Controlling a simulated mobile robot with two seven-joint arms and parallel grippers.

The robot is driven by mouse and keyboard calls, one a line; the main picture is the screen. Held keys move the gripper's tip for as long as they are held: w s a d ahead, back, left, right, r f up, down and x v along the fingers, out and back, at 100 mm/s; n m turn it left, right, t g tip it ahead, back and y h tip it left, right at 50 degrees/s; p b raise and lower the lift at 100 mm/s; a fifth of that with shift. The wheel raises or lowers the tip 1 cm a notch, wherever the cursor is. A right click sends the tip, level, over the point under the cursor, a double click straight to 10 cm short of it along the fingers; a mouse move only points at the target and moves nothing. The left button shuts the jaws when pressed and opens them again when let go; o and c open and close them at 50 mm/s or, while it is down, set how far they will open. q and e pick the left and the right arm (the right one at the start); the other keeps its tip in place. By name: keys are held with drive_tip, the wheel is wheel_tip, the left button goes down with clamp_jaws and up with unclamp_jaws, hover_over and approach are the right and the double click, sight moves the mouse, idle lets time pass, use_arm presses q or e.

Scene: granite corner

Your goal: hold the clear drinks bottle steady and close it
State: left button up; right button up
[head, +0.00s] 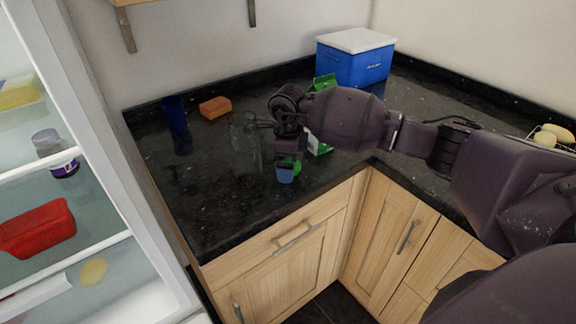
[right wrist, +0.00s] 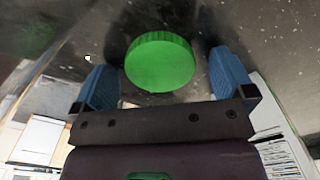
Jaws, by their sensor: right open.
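The clear drinks bottle (head: 245,139) stands upright on the dark counter, left of my right gripper; it is faint against the granite and its mouth is hard to make out. A round green cap (right wrist: 160,61) lies between the spread blue fingers of my right gripper (right wrist: 162,78), with a gap on each side. In the head view the gripper (head: 287,168) is low over the counter, and a bit of green shows beside its blue fingertip. My right gripper is open and holds nothing. My left gripper is not in view.
A green and white carton (head: 324,83) stands partly hidden behind my right arm. The front-left counter (head: 205,210) is clear, beside an open fridge (head: 95,130).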

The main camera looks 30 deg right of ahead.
drive_tip(key=c, duration=1)
wheel_tip(320, 180, up, 20)
drive_tip(key=shift+p, duration=0.5)
